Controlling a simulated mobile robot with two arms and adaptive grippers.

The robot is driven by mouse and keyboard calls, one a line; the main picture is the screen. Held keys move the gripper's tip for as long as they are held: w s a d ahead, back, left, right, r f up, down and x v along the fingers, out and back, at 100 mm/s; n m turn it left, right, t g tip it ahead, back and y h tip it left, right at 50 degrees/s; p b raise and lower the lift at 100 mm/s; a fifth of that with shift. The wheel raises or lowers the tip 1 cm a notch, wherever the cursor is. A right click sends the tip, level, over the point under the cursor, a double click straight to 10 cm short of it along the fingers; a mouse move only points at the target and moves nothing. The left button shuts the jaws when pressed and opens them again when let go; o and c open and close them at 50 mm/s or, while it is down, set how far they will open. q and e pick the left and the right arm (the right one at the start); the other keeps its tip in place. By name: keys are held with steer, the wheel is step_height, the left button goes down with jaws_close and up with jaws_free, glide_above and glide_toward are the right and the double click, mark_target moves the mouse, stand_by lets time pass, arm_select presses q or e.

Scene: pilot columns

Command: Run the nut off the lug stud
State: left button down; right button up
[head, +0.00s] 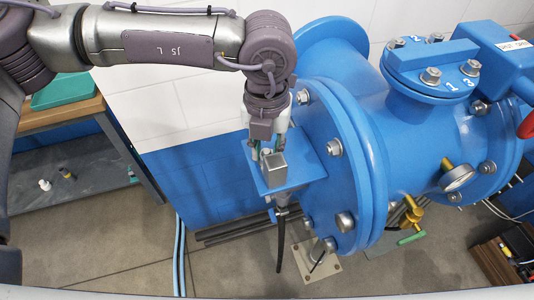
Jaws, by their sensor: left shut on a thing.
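A blue lug plate (308,168) sticks out on the left side of the big blue flanged valve body. My left gripper (268,148) points down over this plate, its fingers closed in around the nut at the lug stud. The nut and stud are mostly hidden by the fingers and by a grey square metal block (275,177) at the fingertips. I cannot tell how far up the stud the nut sits. My right gripper is not in view.
A black handle (281,240) hangs below the plate. A wooden bench (90,118) is at left. The floor below is partly open.

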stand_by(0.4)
arm_select(q)
steer(key=shift+f+n+b, duration=0.15)
steer(key=shift+n+b, duration=0.15)
steer(key=shift+b, duration=0.3)
steer(key=shift+n+b, duration=0.7)
steer(key=shift+b, duration=0.05)
steer(key=shift+n+b, duration=1.1)
steer(key=shift+b, duration=0.1)
steer(key=shift+r, duration=0.2)
